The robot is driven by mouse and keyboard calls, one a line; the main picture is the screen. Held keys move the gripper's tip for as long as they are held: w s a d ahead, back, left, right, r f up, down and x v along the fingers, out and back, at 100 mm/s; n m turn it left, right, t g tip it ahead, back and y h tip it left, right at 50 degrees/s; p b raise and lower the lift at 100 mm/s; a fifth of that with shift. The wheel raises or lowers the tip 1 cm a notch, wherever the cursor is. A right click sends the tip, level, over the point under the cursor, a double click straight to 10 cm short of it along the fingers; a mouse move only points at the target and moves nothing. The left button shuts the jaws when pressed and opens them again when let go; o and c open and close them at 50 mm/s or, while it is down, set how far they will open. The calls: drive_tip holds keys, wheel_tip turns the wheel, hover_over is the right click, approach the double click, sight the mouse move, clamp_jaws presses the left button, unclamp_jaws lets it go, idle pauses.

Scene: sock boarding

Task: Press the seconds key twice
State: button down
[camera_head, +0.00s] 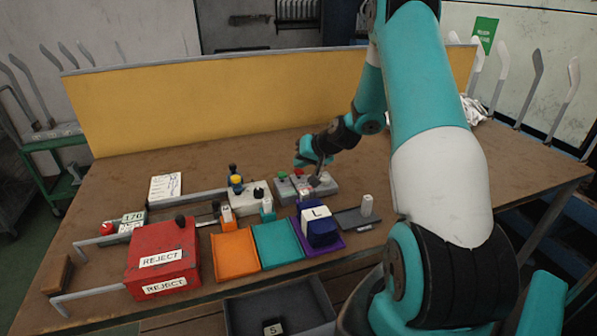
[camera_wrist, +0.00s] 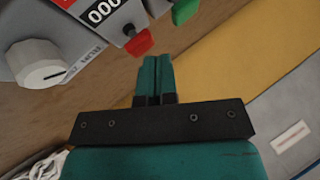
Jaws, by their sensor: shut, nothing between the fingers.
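A grey control box (camera_head: 322,187) stands on the bench near the middle in the head view. It carries a green key (camera_head: 282,176) and a red key (camera_head: 299,172). In the wrist view the box shows at the top left, with a white dial (camera_wrist: 42,66), a counter reading 000 (camera_wrist: 101,11), a red key (camera_wrist: 138,42) and a green key (camera_wrist: 184,10). I cannot tell which key is the seconds key. My gripper (camera_wrist: 155,62) is shut and empty, its fingertips just below the red key in the picture, apparently apart from it. In the head view my gripper (camera_head: 301,163) is above the box's back edge.
A red REJECT box (camera_head: 165,240), orange tray (camera_head: 235,249), teal tray (camera_head: 278,243) and purple tray with a block marked L (camera_head: 317,214) stand in front. A yellow panel (camera_head: 220,100) closes the back.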

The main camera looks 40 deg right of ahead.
sight(300, 170)
drive_tip(key=shift+f+b, duration=0.45)
drive_tip(key=shift+f, duration=0.15)
idle(0.3)
drive_tip(key=shift+r, duration=0.15)
drive_tip(key=shift+r+p, duration=0.8)
drive_tip(key=shift+r, duration=0.2)
drive_tip(key=shift+r+p, duration=1.8)
drive_tip(key=shift+r, duration=0.75)
drive_tip(key=shift+f, duration=0.1)
idle(0.4)
